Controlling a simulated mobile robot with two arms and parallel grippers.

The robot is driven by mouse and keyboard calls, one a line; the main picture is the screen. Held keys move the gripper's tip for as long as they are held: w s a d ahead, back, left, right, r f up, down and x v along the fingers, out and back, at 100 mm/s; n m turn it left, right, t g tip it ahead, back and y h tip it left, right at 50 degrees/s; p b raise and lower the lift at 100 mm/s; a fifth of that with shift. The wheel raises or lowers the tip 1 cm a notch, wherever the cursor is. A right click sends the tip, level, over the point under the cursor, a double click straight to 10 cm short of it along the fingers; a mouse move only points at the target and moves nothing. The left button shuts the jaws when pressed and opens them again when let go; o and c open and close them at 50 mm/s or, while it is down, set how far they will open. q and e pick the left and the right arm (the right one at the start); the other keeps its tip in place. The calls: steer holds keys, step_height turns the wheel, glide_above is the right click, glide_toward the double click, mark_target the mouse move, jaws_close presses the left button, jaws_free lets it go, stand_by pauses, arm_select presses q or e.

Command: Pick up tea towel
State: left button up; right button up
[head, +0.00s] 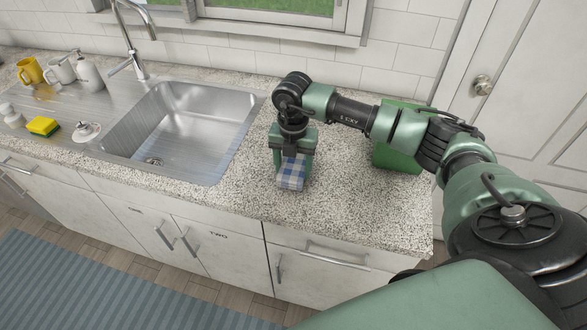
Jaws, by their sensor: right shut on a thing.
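The tea towel (291,176), blue and white checked, is on or just above the speckled countertop, right of the sink. My right gripper (292,158) points down over it and is shut on it. The jaws hide the towel's upper part. I cannot tell whether the towel's lower edge touches the counter. My left gripper is not in view.
The steel sink (182,115) with its tap (136,62) is to the left. A yellow mug (31,71), a yellow-green sponge (43,126) and white bottles stand on the drainer. A green box (397,155) stands behind my right arm. The counter's front right (365,215) is clear.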

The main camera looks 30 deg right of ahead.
mark_target(293, 166)
step_height(293, 166, up, 19)
steer(key=b, duration=0.2)
steer(key=shift+b, duration=0.3)
steer(key=o, duration=0.8)
steer(key=c, duration=0.6)
